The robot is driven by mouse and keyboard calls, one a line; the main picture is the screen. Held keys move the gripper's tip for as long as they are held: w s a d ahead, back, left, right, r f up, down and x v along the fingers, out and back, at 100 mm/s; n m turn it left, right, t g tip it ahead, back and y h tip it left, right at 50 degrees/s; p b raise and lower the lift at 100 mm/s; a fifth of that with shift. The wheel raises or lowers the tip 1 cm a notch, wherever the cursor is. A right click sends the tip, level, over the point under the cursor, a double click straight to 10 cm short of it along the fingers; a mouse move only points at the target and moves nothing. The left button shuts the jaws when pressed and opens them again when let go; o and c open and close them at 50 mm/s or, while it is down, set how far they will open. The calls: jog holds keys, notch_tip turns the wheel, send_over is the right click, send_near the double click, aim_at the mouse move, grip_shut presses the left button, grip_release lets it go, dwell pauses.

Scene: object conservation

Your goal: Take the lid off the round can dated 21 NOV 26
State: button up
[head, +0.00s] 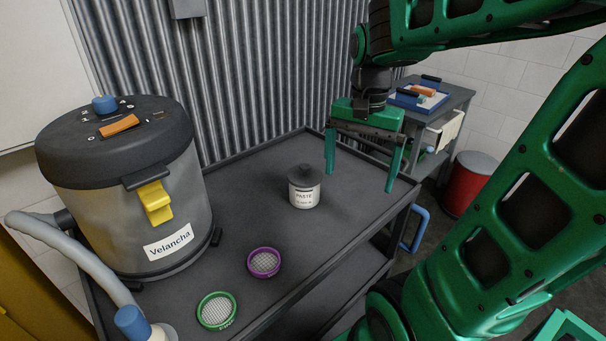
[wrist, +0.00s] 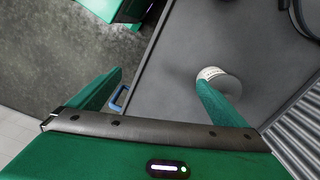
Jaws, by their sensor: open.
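A small round white can (head: 304,197) marked PASTE stands upright on the dark cart top. A smaller line of print under that word is too small to read. Its dark lid (head: 305,177) with a knob sits on top of it. My gripper (head: 360,181) is open and empty, pointing down to the right of the can and apart from it in the head view. In the wrist view the can (wrist: 211,73) shows beside the right finger of my gripper (wrist: 160,78), which hides part of it.
A large grey vessel labelled Velancha (head: 195,205) stands on the cart's left. A purple-rimmed sieve (head: 263,263) and a green-rimmed sieve (head: 217,311) lie at the front. The cart top (head: 255,170) is clear around the can. A red bin (head: 468,185) stands beyond its right edge.

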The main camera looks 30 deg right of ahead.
aim_at(305, 165)
jog(key=w+a+r+m, duration=0.2)
jog(key=w+m, duration=0.2)
jog(key=w, duration=0.4)
jog(key=w+a+r+m, duration=0.2)
jog(key=w+m, duration=0.2)
jog(key=w, duration=0.4)
notch_tip(305, 165, down, 11)
jog(key=shift+d+f, duration=0.1)
jog(key=shift+d, duration=0.05)
jog(key=c, duration=0.9)
